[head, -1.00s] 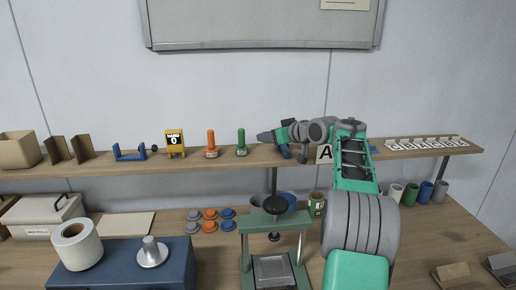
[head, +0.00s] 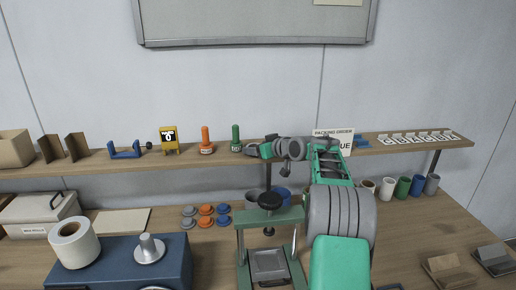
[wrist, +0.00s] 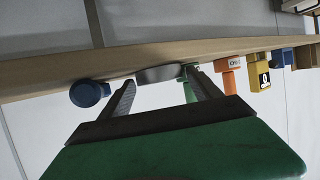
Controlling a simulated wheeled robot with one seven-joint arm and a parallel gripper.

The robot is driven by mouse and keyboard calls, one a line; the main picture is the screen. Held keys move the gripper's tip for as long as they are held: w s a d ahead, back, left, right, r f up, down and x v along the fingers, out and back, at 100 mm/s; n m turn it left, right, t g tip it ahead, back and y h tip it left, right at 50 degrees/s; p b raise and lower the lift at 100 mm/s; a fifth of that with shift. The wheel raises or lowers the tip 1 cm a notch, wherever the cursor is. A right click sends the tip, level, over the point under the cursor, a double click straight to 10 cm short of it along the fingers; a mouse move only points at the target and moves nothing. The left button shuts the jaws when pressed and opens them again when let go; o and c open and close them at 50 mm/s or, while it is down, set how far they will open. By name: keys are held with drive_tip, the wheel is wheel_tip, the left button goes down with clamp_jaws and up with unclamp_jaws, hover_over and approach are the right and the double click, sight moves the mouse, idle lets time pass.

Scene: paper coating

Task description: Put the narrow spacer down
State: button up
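The narrow spacer (wrist: 160,75) looks like a flat grey disc in the wrist view, spanning the gap between my fingertips. My gripper (wrist: 160,80) appears shut on it, with one finger at each side. The disc is at the shelf (wrist: 230,50); I cannot tell whether it rests on the board. In the head view my gripper (head: 252,149) is low over the shelf (head: 90,168), just right of the green stamp (head: 236,138). The spacer is too small to make out clearly there.
On the shelf, an orange stamp (head: 206,141), yellow counter (head: 169,140) and blue holder (head: 125,152) stand to the left. A blue round thing (wrist: 90,93) is beside my gripper in the wrist view. A green press (head: 270,220) stands below on the bench.

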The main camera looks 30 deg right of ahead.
drive_tip(key=shift+o, duration=0.9)
